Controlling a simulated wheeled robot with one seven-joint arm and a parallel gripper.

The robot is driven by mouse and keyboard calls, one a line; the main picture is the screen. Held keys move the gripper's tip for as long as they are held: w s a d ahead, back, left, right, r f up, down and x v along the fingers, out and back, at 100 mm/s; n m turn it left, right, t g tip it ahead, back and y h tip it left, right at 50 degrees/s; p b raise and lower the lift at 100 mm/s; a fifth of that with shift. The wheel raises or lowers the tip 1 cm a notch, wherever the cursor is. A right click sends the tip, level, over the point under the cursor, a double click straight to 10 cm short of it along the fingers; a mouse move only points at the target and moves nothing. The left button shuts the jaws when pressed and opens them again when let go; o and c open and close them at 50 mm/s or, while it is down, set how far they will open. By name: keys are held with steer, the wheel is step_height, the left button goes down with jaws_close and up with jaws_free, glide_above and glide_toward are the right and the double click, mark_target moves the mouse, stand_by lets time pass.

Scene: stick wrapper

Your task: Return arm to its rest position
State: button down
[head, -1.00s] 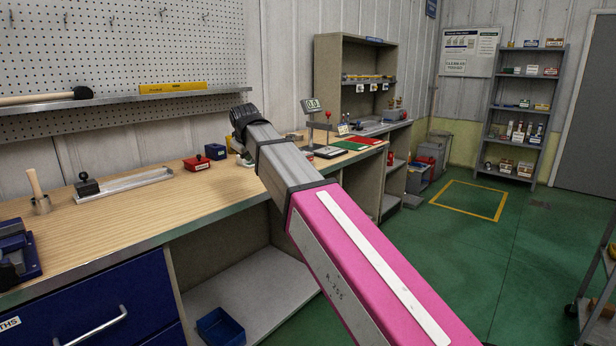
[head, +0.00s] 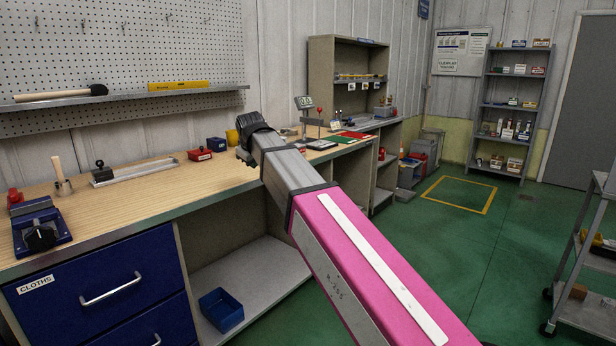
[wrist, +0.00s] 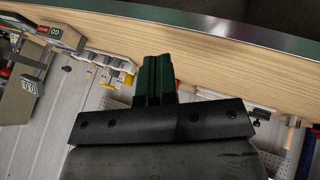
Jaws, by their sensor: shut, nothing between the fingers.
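My arm reaches out from the lower right of the head view, with its pink link in front and its grey link beyond. The arm's far end is above the front part of the wooden workbench (head: 150,205). The fingers are hidden behind the arm in the head view. In the wrist view my gripper (wrist: 157,75) shows two dark fingers pressed together, with nothing between them. The bench top (wrist: 210,60) lies beyond the fingers there, with its metal front edge (wrist: 250,38) above them. The fingers touch nothing that I can see.
A blue vice (head: 40,228), a mallet-like tool (head: 60,180), a metal tray (head: 135,174) and a red box (head: 200,155) stand on the bench. A blue bin (head: 220,310) sits on the lower shelf. A grey cart (head: 590,312) is at right. Green floor between is free.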

steer(key=s+d+f+m+g+h, duration=0.1)
steer(key=s+d+f+m+g, duration=0.15)
steer(key=d+f, duration=0.85)
steer(key=s+d+f+m+g+h, duration=0.1)
steer(key=d+f+m, duration=0.2)
steer(key=d+f, duration=0.9)
steer(key=s+d+f+m+g, duration=0.1)
steer(key=s+d+f+m, duration=0.1)
steer(key=s+d+f, duration=0.5)
steer(key=s+d+f+m+g, duration=0.2)
steer(key=s+d+f, duration=0.5)
steer(key=f, duration=0.6)
steer(key=shift+s+d+m+y, duration=0.35)
steer(key=shift+s+m, duration=0.4)
steer(key=shift+s, duration=0.25)
